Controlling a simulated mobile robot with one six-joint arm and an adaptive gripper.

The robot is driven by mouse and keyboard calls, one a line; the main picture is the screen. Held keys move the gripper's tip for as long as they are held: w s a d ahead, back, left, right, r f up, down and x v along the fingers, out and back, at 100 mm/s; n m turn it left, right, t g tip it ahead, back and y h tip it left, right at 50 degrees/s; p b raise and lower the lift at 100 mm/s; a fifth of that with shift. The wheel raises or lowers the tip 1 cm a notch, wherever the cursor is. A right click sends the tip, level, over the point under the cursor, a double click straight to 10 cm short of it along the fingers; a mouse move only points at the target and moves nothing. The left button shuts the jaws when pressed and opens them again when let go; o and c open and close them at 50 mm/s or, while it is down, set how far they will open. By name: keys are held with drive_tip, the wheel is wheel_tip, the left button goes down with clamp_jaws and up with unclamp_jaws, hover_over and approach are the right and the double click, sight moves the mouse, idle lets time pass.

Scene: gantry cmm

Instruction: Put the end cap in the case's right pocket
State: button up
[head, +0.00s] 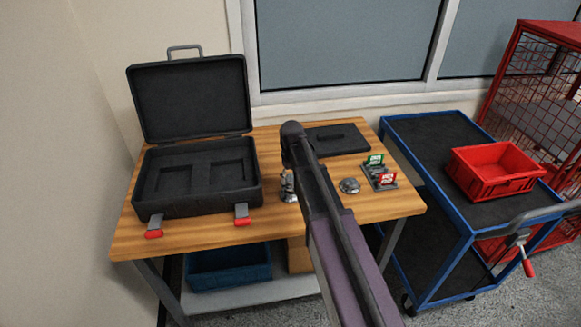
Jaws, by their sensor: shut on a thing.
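The open black case (196,205) stands on the left of the wooden table with its lid up. Its dark insert has two pockets side by side, and the right pocket (231,172) looks empty. My gripper (288,184) is small and partly hidden by my arm, just right of the case. It is shut on a small silver part (289,197), apparently the end cap, low near the tabletop. Whether that part touches the table I cannot tell. Another silver, domed piece (349,186) lies on the table right of my arm.
A flat black tray (337,139) lies at the back of the table. A small stand with green and red cards (381,175) is at the right. A blue cart (420,145) with a red bin (495,168) stands beside the table. The case's latches hang at its front.

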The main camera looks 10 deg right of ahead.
drive_tip(key=s, duration=0.2)
drive_tip(key=s+a, duration=0.1)
drive_tip(key=s, duration=0.4)
drive_tip(key=shift+s+a+r, duration=0.15)
drive_tip(key=shift+s+r, duration=0.05)
drive_tip(key=shift+r, duration=0.2)
drive_tip(key=shift+s, duration=0.1)
